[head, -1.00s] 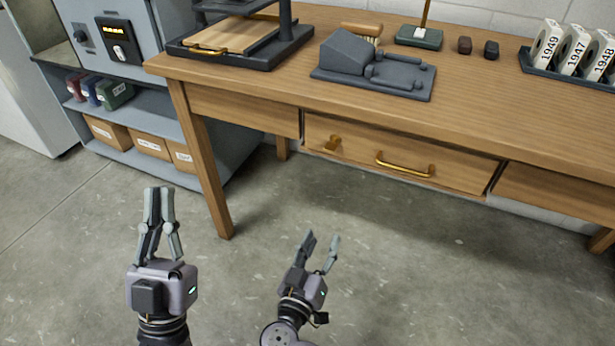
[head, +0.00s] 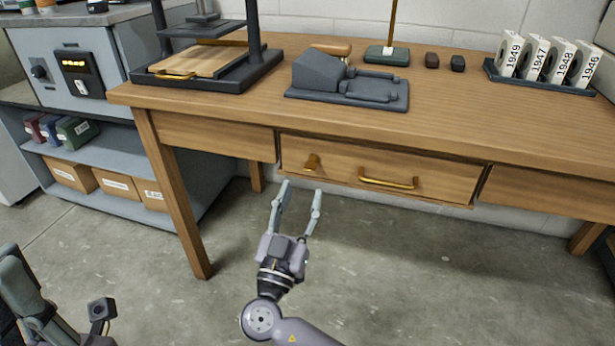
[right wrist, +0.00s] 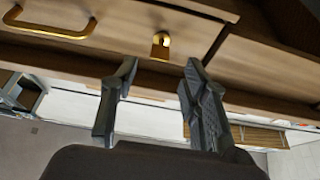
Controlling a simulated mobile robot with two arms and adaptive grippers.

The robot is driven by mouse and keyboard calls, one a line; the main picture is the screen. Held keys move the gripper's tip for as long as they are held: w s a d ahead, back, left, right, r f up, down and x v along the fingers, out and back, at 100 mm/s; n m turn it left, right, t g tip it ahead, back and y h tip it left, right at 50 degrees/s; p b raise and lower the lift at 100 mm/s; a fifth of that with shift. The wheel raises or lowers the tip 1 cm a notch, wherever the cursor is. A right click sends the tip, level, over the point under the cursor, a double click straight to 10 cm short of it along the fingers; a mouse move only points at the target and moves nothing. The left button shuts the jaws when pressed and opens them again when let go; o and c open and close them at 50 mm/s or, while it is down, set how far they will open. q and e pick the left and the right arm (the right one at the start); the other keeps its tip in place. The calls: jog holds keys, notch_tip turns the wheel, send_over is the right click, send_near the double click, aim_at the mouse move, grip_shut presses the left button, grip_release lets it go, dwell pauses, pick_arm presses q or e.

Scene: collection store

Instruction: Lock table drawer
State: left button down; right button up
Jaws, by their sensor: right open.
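The table drawer (head: 345,172) is in the wooden table's front, and its front looks about flush. A brass lock piece (head: 312,162) sits on its left part and a brass handle (head: 388,183) is right of it. My right gripper (head: 301,187) is open and empty, below and a little left of the lock piece. In the right wrist view the lock piece (right wrist: 160,45) shows just beyond the open fingers, apart from them, with the handle (right wrist: 50,30) at upper left. Parts of my left arm or gripper show at the bottom left edge; its jaws cannot be made out.
The table top (head: 440,120) holds a grey padded stand (head: 345,85), a dark press (head: 195,80) and a rack of year-labelled rolls (head: 540,80). A grey shelf cabinet (head: 100,160) stands at left, close to the table leg (head: 175,200). Floor in front is clear.

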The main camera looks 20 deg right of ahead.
aim_at(310, 169)
jog(key=shift+x, duration=2.75)
jog(key=shift+f, duration=0.1)
jog(key=shift+c, duration=0.4)
grip_shut()
